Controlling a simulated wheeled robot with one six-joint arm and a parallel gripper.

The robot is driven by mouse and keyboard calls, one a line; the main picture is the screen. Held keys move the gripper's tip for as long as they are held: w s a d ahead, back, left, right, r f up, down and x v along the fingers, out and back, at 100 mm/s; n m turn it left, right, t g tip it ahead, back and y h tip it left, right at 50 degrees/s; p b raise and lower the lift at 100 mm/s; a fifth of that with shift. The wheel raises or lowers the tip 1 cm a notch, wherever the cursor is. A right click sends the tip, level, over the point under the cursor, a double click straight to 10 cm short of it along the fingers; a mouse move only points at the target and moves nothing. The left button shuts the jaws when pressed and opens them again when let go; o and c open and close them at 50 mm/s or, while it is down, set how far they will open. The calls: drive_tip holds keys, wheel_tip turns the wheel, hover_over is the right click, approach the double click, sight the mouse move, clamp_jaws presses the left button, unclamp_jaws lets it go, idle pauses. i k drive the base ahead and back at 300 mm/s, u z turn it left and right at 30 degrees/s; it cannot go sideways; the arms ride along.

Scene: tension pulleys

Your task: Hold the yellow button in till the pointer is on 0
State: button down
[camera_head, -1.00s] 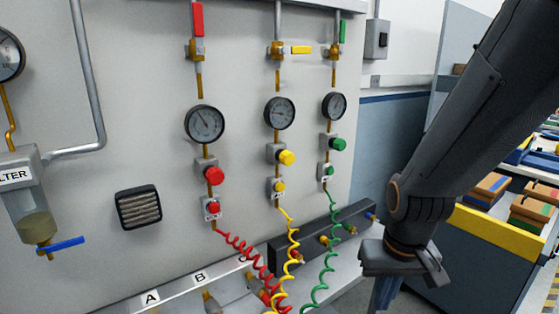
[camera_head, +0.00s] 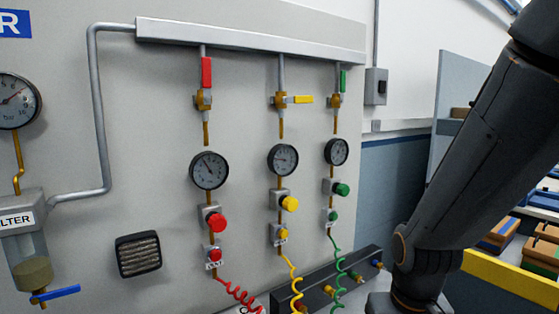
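On the wall panel, the yellow line has a round gauge (camera_head: 282,160). Its dark pointer seems to lie toward the left of the dial; the numbers are too small to read. Below it a large yellow knob (camera_head: 290,203) sticks out from a grey block. Under that is a smaller yellow button (camera_head: 282,235) on a small block with a label I cannot read. Nothing touches either one. My arm comes down the right side, apart from the panel in the picture; its gripper end is cut off by the bottom edge.
Above, the yellow valve handle (camera_head: 302,100) lies level; the red handle (camera_head: 206,73) and green handle (camera_head: 342,81) stand upright. A red knob (camera_head: 216,222) and green knob (camera_head: 341,189) flank the yellow one. Coiled hoses run down to a dark manifold (camera_head: 320,283).

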sight(283, 233)
drive_tip(key=z, duration=1.55)
drive_tip(key=k, duration=1.3)
drive_tip(key=u, duration=1.65)
drive_tip(key=i, duration=0.5)
